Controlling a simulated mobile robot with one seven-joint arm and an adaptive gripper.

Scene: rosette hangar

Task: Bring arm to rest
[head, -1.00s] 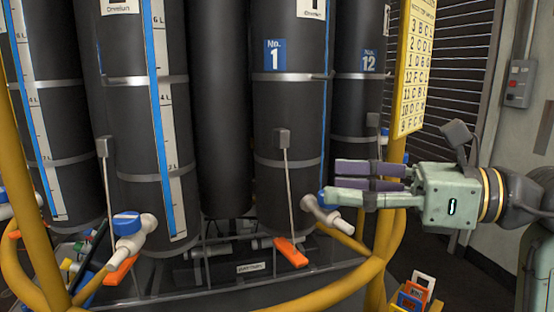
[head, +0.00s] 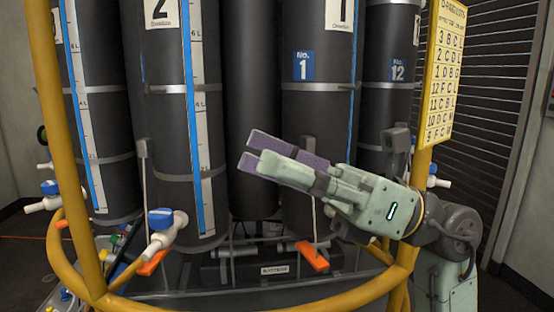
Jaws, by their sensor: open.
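My gripper (head: 256,156) is in front of the tank marked No. 1 (head: 303,110) in the head view. Its purple-padded fingers point left and slightly up, with a narrow visible gap between them. I see nothing held in it. My pale green hand and grey wrist come in from the right and cover the lower part of the No. 1 tank, including its valve.
Several black tanks with blue level strips stand in a yellow tubular frame (head: 74,150). A blue-handled valve (head: 160,220) juts out at lower left. Orange pedals (head: 312,257) lie low. A yellow chart (head: 441,85) hangs at right, before a dark louvred shutter (head: 490,90).

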